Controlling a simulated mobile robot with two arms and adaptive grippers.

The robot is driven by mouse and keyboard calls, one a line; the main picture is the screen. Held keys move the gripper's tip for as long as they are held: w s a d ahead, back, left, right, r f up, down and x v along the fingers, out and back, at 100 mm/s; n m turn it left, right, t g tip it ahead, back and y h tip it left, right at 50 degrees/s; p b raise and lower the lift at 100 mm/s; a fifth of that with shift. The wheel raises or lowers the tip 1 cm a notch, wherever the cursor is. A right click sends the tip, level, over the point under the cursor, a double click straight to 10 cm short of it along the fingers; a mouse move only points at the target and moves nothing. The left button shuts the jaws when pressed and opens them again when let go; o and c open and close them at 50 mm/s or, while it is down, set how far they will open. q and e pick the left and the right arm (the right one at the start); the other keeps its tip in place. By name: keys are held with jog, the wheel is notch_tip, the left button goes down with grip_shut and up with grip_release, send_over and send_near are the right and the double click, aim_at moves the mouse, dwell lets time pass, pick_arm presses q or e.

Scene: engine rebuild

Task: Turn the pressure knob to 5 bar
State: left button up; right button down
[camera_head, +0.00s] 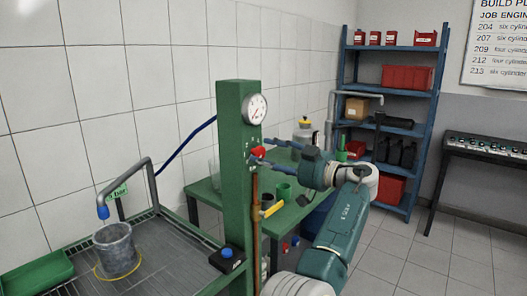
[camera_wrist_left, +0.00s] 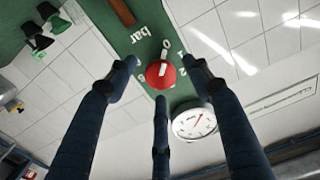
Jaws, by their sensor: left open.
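The red pressure knob (camera_head: 257,152) sits on the front of the green post (camera_head: 236,190), below the round white gauge (camera_head: 255,109). In the left wrist view the knob (camera_wrist_left: 158,74) has a white pointer directed at the 0 mark, beside the word "bar". The gauge (camera_wrist_left: 194,120) shows a red needle; its reading is too small to tell. My left gripper (camera_head: 268,153) is open, its dark blue fingers reaching toward the knob from the right. In the left wrist view the three fingertips (camera_wrist_left: 160,76) are spread around the knob; contact cannot be told. My right gripper is out of view.
A green bench (camera_head: 206,190) stands behind the post. A yellow-handled valve (camera_head: 271,209) is on a pipe below the knob. A blue shelf (camera_head: 388,122) stands at the back.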

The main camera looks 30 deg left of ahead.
pick_arm(q)
jog(key=shift+w+a, duration=0.1)
jog(key=shift+a, duration=0.7)
jog(key=c, duration=1.1)
jog(key=shift+f, duration=0.1)
jog(key=shift+c, duration=0.2)
